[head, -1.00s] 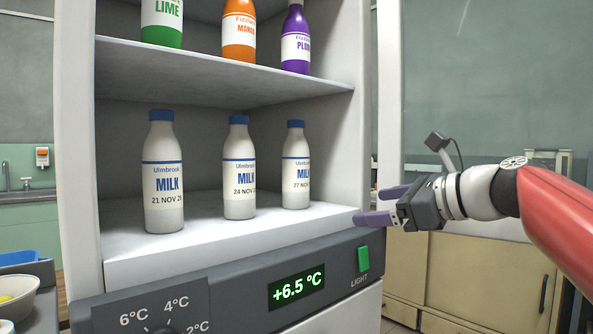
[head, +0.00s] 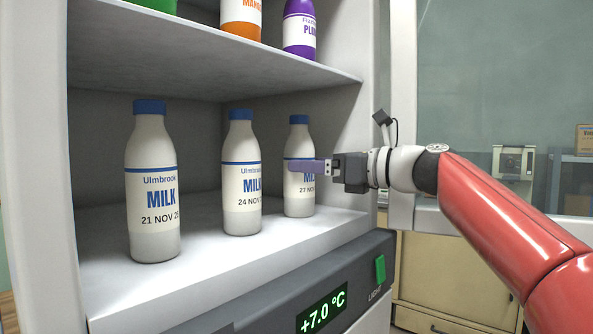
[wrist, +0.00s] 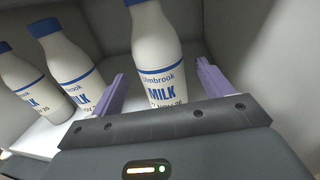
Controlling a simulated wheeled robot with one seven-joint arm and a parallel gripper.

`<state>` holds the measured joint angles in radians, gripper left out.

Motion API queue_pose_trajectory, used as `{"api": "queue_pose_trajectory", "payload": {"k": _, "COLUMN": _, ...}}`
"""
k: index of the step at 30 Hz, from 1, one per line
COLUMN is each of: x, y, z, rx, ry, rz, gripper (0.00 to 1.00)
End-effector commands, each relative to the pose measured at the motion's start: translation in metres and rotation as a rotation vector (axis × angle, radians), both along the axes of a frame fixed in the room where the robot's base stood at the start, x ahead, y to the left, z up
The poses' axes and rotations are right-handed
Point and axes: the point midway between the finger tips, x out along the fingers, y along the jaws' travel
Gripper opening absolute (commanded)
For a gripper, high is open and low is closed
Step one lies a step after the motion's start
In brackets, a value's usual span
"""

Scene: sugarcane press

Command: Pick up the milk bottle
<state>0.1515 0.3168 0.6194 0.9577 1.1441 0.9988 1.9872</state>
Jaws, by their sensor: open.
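Three milk bottles with blue caps stand upright on the lower shelf: one dated 21 NOV (head: 152,190) at left, one dated 24 NOV (head: 241,180) in the middle, and one dated 27 NOV (head: 300,198) at right. My gripper (head: 304,166) is open at the right bottle, its purple fingers level with the label and partly hiding it in the head view. In the wrist view the right bottle (wrist: 158,50) stands between the two open fingers (wrist: 162,78). I cannot tell whether either finger touches it. The other two bottles are left of the fingers.
The fridge's upper shelf (head: 215,52) holds green, orange and purple bottles above. The fridge's right side wall (head: 372,60) is close to my gripper. A front panel below the shelf has a green light switch (head: 380,269) and a display (head: 322,310) reading +7.0 °C.

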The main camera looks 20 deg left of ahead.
Motion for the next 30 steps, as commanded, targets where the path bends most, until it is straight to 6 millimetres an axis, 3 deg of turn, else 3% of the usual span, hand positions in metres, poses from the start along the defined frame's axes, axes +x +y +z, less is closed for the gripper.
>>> {"api": "queue_pose_trajectory", "payload": {"k": 6, "x": 0.008, "y": 0.032, "z": 0.004, "rx": 0.001, "ry": 0.0, "rz": 0.003, "gripper": 0.79}}
{"api": "queue_pose_trajectory", "payload": {"k": 16, "x": 0.01, "y": 0.038, "z": 0.002, "rx": -0.001, "ry": -0.001, "rz": 0.0, "gripper": 0.79}}
{"api": "queue_pose_trajectory", "payload": {"k": 30, "x": 0.01, "y": 0.038, "z": 0.002, "rx": -0.001, "ry": -0.001, "rz": 0.0, "gripper": 0.18}}
